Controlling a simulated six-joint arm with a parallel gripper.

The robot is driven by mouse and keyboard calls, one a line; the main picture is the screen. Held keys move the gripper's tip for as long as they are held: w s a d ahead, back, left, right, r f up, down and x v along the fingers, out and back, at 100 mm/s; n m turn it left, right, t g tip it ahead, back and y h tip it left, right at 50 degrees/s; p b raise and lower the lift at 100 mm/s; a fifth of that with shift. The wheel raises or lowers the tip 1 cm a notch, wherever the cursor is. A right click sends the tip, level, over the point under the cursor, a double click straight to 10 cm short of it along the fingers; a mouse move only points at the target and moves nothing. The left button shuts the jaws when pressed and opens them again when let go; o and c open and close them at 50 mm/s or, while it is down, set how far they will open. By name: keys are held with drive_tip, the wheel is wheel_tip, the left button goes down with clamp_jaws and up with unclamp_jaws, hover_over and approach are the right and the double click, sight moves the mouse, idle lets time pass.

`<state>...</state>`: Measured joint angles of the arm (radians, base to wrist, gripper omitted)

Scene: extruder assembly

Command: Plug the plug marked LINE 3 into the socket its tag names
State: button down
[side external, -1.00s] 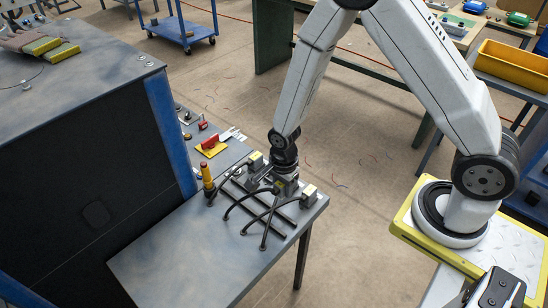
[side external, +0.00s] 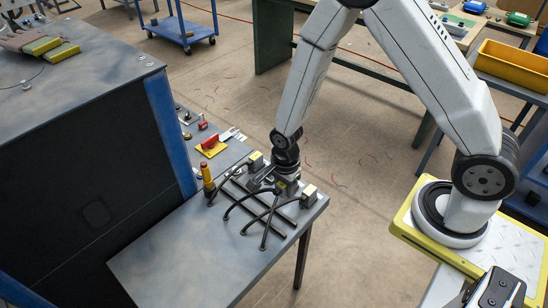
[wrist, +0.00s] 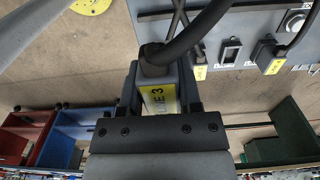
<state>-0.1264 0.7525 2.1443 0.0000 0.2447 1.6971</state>
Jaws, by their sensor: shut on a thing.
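My gripper (side external: 286,180) is above the small grey table (side external: 180,258), among the plugs and cables. In the wrist view my gripper (wrist: 158,92) is shut on a dark plug with a yellow tag (wrist: 160,99). The tag is partly covered; "INE 3" reads sideways on it. A thick black cable (wrist: 196,37) leaves the plug. A socket panel (wrist: 215,22) lies at the upper right of the wrist view, apart from the held plug. It carries a rectangular socket (wrist: 231,50) and a round fitting (wrist: 295,22). Their names are too small to read.
Another cabled plug (wrist: 266,50) with a yellow tag sits on the panel. Grey plugs (side external: 310,195) with black cables (side external: 266,226) stand around my gripper. The table's front left is clear. A dark machine (side external: 95,170) borders it.

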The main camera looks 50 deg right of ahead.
drive_tip(key=shift+w+d+f, duration=0.15)
drive_tip(key=shift+w+d, duration=0.1)
drive_tip(key=shift+w, duration=0.25)
drive_tip(key=w+d+f, duration=0.4)
drive_tip(key=w+d, duration=0.6)
drive_tip(key=w, duration=0.3)
drive_tip(key=shift+d+f, duration=0.25)
drive_tip(key=shift+f, duration=0.1)
drive_tip(key=shift+f, duration=0.2)
hover_over(272, 178)
drive_tip(key=shift+f, duration=2.7)
drive_tip(key=shift+f, duration=1.1)
drive_tip(key=shift+r, duration=0.1)
idle(0.5)
